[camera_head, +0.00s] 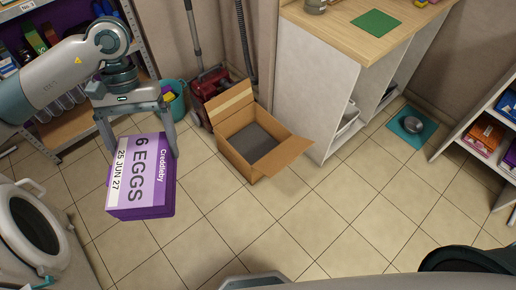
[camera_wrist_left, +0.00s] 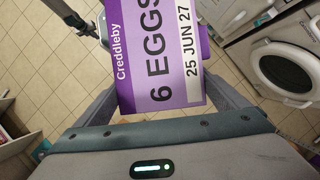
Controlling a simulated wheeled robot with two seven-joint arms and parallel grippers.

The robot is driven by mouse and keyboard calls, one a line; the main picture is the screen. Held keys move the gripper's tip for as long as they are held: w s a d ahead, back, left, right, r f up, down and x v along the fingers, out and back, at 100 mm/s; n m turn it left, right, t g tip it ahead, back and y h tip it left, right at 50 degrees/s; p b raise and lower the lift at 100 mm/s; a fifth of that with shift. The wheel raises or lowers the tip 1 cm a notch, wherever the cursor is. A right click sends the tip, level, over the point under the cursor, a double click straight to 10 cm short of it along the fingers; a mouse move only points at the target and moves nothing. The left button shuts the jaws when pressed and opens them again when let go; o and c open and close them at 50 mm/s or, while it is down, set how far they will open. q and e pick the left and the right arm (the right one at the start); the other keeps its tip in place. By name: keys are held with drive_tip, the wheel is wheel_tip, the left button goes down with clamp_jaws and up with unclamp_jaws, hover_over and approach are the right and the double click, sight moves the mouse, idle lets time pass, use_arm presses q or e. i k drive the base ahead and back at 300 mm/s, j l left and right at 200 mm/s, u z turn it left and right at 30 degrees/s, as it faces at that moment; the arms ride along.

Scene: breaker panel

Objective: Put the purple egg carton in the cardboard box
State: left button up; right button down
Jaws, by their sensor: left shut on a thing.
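The purple egg carton (camera_head: 141,178), with a pale label reading "6 EGGS", is held in my left gripper (camera_head: 139,146) above the tiled floor, left of the cardboard box. In the left wrist view the carton (camera_wrist_left: 158,55) sits between the fingers of the left gripper (camera_wrist_left: 165,95). The cardboard box (camera_head: 241,158) stands open on the floor at the centre of the head view, with flaps spread and a dark bottom showing. The box does not show clearly in the left wrist view. My right gripper is not clearly visible in the head view.
A red vacuum cleaner (camera_head: 208,88) stands behind the box, and a teal bin (camera_head: 173,100) is left of it. A wooden-topped counter (camera_head: 345,40) rises right of the box. A white washing machine (camera_head: 35,235) is at lower left. Floor in front of the box is clear.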

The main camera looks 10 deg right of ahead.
sight(253, 147)
drive_tip(key=i+l, duration=0.15)
drive_tip(key=l, duration=0.2)
drive_tip(key=i+l, duration=0.35)
drive_tip(key=l, duration=0.3)
drive_tip(key=i+l, duration=0.15)
drive_tip(key=l, duration=0.15)
